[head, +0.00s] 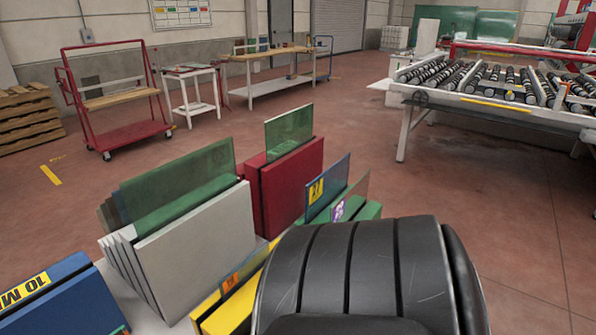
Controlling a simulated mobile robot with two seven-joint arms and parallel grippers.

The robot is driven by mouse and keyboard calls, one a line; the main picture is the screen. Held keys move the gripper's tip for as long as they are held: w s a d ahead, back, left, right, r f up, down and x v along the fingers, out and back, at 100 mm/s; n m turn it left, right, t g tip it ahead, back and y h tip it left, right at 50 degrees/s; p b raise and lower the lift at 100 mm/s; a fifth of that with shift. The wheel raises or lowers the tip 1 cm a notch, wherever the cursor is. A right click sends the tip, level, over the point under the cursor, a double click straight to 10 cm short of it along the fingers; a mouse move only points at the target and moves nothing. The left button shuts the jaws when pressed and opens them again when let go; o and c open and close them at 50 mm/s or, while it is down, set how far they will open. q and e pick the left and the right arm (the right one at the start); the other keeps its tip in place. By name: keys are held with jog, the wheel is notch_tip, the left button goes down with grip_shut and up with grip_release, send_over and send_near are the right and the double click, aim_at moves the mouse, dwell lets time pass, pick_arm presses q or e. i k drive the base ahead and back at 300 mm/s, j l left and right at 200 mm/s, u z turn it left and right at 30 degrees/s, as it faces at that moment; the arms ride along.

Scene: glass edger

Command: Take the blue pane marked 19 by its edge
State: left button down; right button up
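A blue pane (338,178) stands upright in a green holder (372,210) right of centre. Its yellow label (316,190) seems to read 27, but it is small and I cannot be sure. A second, clearer pane (351,197) with a purple mark stands just in front of it. Another pane label, orange (231,281), shows at the yellow holder (230,314); its number is too small to read. I cannot make out a 19 on any pane. A dark ribbed part of my arm fills the bottom right and hides what is behind it. Neither gripper is in view.
A grey slotted rack (197,245) holds several green panes (185,185). A red holder (292,185) holds one green pane (289,131). A blue holder (75,305) is at lower left. A roller table (485,105) stands at right, with open floor before it.

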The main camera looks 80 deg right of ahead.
aim_at(236, 279)
jog(key=z, duration=1.7)
jog(key=i+l+z, duration=0.1)
jog(key=l+z, duration=0.15)
jog(key=z, duration=0.2)
